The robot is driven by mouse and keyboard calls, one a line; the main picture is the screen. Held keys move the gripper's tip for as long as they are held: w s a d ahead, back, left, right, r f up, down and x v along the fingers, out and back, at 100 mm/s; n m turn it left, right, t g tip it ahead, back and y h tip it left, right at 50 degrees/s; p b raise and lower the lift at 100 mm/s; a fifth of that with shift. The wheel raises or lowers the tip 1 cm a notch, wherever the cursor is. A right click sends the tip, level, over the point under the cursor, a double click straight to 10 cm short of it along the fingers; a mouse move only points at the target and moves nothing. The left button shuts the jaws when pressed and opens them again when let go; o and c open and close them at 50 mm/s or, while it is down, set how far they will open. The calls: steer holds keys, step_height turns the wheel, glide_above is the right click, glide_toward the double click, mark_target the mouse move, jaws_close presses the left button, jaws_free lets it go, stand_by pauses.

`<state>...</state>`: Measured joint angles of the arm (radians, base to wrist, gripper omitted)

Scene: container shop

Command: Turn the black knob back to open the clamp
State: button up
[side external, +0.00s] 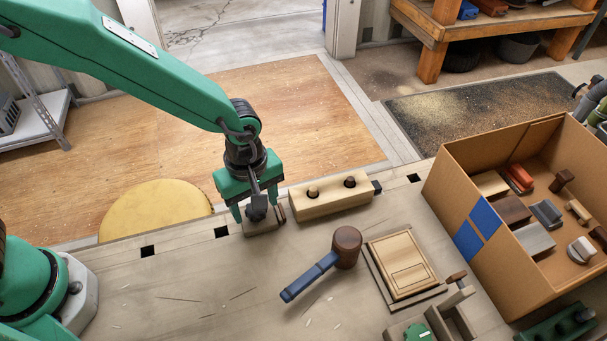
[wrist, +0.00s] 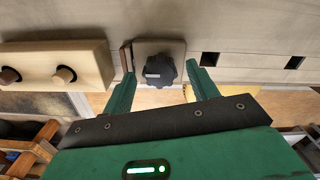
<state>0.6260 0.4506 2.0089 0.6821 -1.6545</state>
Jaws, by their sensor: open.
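The fingers are spread, one on each side of the knob, with gaps showing. In the side view my gripper (side external: 257,216) is low over the clamp near the bench's back edge, and the knob (side external: 257,208) shows between the green fingers. How far down the fingers reach around the knob is hard to tell.
A mallet (side external: 346,245), a wooden panel (side external: 402,262) and a cardboard box of parts (side external: 480,233) lie farther right. The bench front left (side external: 180,290) is mostly clear.

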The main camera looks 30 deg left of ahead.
steer(key=shift+r, duration=3.85)
steer(key=s+a+r+m+t, duration=0.3)
steer(key=a+r+m, duration=0.3)
steer(key=a+r, duration=0.65)
steer(key=s+a+r+m+t, duration=0.1)
steer(key=s+a+m+t, duration=0.1)
steer(key=s+a+m, duration=0.3)
steer(key=shift+s+a+m+t, duration=0.35)
steer(key=shift+s+a, duration=1.1)
steer(key=shift+a, duration=1.85)
